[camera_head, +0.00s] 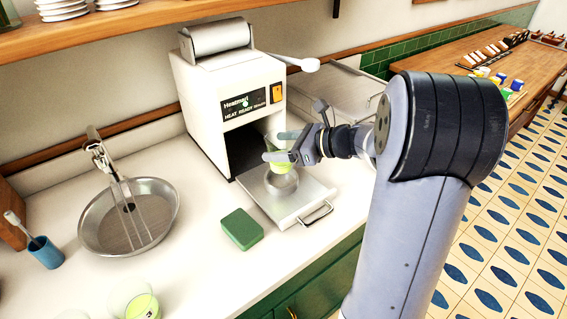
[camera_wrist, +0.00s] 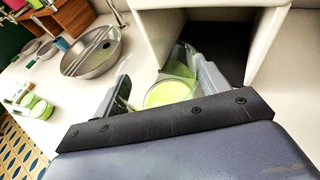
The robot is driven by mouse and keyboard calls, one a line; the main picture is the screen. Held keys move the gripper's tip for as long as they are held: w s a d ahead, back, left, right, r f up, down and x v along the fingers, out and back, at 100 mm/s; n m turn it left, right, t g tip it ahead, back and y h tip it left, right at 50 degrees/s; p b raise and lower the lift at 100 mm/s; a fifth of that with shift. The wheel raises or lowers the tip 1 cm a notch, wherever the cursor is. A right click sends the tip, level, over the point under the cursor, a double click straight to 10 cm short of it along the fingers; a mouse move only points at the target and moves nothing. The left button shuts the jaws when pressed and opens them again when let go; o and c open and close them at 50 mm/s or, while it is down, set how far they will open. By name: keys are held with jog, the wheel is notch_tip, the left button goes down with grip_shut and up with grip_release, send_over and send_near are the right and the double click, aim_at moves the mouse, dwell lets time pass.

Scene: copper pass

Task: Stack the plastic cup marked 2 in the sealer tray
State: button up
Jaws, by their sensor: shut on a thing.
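A clear plastic cup with light green contents (camera_head: 277,156) is between the fingers of my gripper (camera_head: 280,146), which is shut on it. It also shows in the wrist view (camera_wrist: 170,95); no number can be read on it. The sealer tray (camera_head: 312,194) is a metal plate pulled out of the white sealing machine (camera_head: 203,88), with a round holder in it. My gripper and the cup are just over that holder, in front of the machine's opening. I cannot tell whether the cup touches the holder.
A green sponge (camera_head: 242,229) lies left of the tray. A metal sink bowl (camera_head: 90,235) and a blue pot (camera_head: 45,253) are further left. Another cup with green contents (camera_head: 140,305) stands at the bottom edge. The machine's lever (camera_head: 300,63) sticks out above my gripper.

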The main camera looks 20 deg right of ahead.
jog(key=shift+f, duration=2.45)
jog(key=shift+f, duration=0.1)
jog(key=shift+f, duration=0.25)
jog(key=o, duration=1)
jog(key=shift+r, duration=0.1)
jog(key=shift+r, duration=0.3)
jog(key=b+v, duration=0.1)
jog(key=v, duration=1.1)
